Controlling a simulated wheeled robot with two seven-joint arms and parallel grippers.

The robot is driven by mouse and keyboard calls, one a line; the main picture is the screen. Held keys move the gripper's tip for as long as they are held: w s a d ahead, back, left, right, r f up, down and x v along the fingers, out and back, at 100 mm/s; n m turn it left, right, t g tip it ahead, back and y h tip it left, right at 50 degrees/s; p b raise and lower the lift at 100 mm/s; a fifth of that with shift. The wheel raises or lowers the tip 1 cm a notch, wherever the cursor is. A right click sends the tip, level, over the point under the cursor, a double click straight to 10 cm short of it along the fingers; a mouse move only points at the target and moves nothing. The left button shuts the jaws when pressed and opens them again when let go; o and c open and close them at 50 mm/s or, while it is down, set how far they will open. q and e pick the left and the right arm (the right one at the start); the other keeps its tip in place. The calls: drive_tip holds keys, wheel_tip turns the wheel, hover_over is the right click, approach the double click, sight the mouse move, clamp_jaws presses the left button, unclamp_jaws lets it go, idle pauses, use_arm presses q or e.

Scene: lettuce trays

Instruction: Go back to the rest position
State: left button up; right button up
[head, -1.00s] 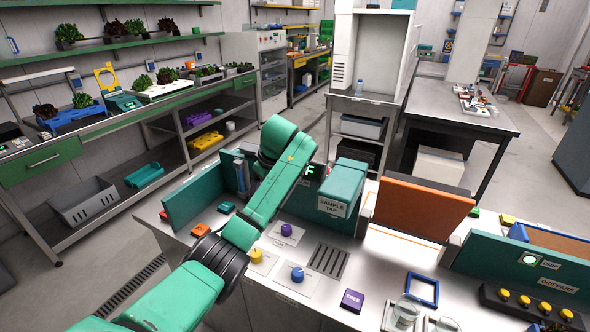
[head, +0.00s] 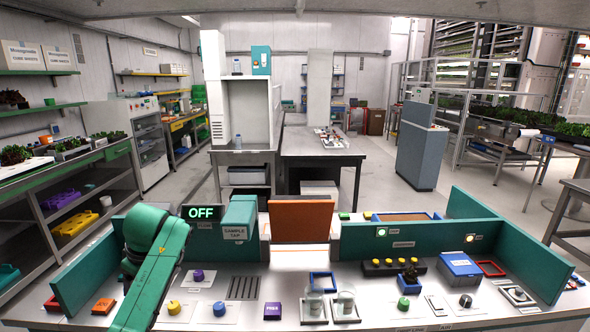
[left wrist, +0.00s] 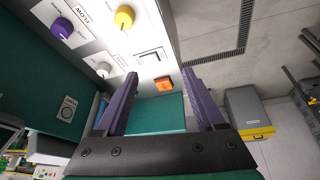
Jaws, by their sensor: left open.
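My left arm (head: 150,267), green, comes in at the lower left of the head view, over the left end of the bench (head: 255,318). Its gripper does not show there. In the left wrist view my left gripper (left wrist: 158,88) has its two dark purple fingers spread apart with nothing between them. Past the fingertips are an orange block (left wrist: 164,84), a yellow knob (left wrist: 124,17) and a purple knob (left wrist: 62,28) on the bench. My right arm and right gripper are not in view.
The bench carries a teal sample tap box (head: 239,218), an orange panel (head: 301,221), a blue knob (head: 219,309), a purple block (head: 272,310), glass beakers (head: 346,302) and teal side walls (head: 520,262). Green shelving (head: 70,190) stands left. Open floor lies behind the bench.

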use_arm(q)
drive_tip(key=s+d+f+m+t+h, duration=0.1)
drive_tip(key=s+d+f+m, duration=0.4)
drive_tip(key=f, duration=0.3)
drive_tip(key=s+d+f+m+h, duration=0.1)
drive_tip(key=s+d+f+m, duration=0.4)
drive_tip(key=f, duration=0.2)
drive_tip(key=s+d+f+m+t+h, duration=0.1)
drive_tip(key=s+d+m, duration=0.1)
drive_tip(key=s+m, duration=0.35)
drive_tip(key=s+d+m+h, duration=0.2)
drive_tip(key=s, duration=0.7)
wheel_tip(320, 180, down, 21)
drive_tip(key=s+g, duration=0.1)
drive_tip(key=s, duration=0.1)
drive_tip(key=s+a+f+g, duration=0.1)
drive_tip(key=s+a+f, duration=0.2)
drive_tip(key=s+f, duration=1.3)
drive_tip(key=shift+s+f+g+y, duration=0.2)
drive_tip(key=shift+s+g+y, duration=0.1)
drive_tip(key=shift+s, duration=0.4)
